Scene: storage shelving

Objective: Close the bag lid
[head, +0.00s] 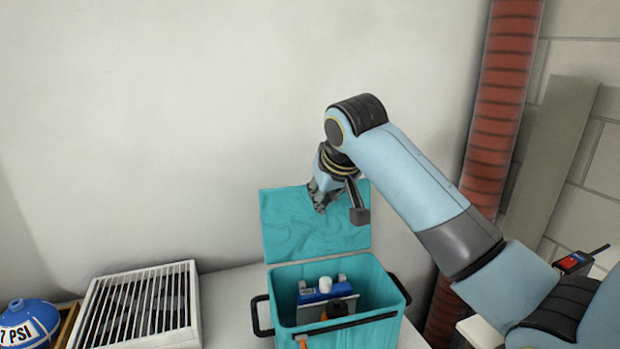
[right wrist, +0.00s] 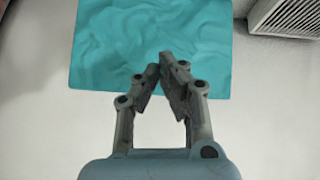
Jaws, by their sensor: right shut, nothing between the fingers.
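The teal bag (head: 338,328) stands on a white surface with its top open. Its flat teal lid (head: 295,228) stands raised at the back of the bag, facing the front. Inside the bag are a blue and grey item with a white cap (head: 325,285) and other things partly hidden by the walls. My right gripper (head: 319,208) is in front of or at the lid's upper part; whether it touches cannot be told. In the right wrist view its fingertips (right wrist: 165,68) are together and empty, over the lid's edge (right wrist: 150,35). My left gripper is not in view.
A white slatted vent or filter (head: 140,308) lies left of the bag, with a blue ball-like tank (head: 27,325) beyond it at the left edge. A plain wall (head: 150,120) rises behind. A red ribbed column (head: 500,100) stands at right. Black handles (head: 260,315) stick out from the bag's sides.

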